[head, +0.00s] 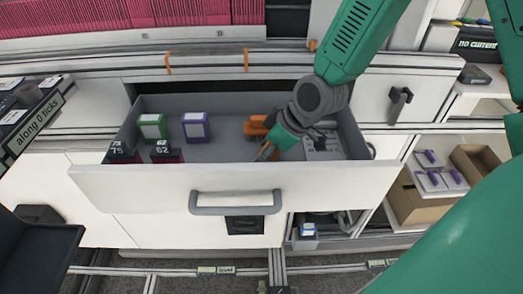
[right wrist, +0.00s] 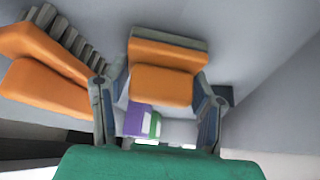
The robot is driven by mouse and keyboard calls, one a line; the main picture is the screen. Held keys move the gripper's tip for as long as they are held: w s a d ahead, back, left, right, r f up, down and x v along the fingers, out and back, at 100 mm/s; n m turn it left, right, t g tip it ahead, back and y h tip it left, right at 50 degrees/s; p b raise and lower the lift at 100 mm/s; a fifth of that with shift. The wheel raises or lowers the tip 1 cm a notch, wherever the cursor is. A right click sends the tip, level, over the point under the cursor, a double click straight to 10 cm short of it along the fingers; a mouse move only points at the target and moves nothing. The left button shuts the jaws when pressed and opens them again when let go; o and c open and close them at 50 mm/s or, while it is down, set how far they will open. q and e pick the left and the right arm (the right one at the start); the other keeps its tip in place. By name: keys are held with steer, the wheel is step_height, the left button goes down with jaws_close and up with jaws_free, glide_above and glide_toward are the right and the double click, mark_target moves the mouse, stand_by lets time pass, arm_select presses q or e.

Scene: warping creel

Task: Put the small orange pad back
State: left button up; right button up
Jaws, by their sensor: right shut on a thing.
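My right gripper (head: 267,151) reaches down into the open grey drawer (head: 230,130), just behind its white front. In the right wrist view the gripper (right wrist: 160,85) is shut on a small orange pad (right wrist: 163,78) with a grey backing, one finger on each side. A larger orange piece (right wrist: 45,72) with a row of grey ribs lies to the left of the held pad, outside the fingers. Orange (head: 257,127) shows beside the gripper in the head view; my gripper partly hides it. My left gripper is not in view.
A green-and-white box (head: 152,127) and a purple-and-white box (head: 196,127) stand in the drawer's left half. Dark blocks marked 75 (head: 122,153) and 62 (head: 166,152) are near its front. A grey slotted piece (head: 322,146) lies at the drawer's right.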

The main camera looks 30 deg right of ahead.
steer(key=o, duration=1)
steer(key=shift+d+f, duration=0.15)
steer(key=shift+d, duration=0.15)
steer(key=o, duration=0.3)
steer(key=shift+d, duration=0.4)
steer(key=shift+a+r, duration=0.2)
steer(key=shift+a, duration=0.3)
steer(key=shift+s+a+r, duration=0.1)
steer(key=shift+a+r, duration=0.05)
steer(key=shift+r, duration=0.2)
steer(key=shift+p+v, duration=0.35)
steer(key=shift+v, duration=5.25)
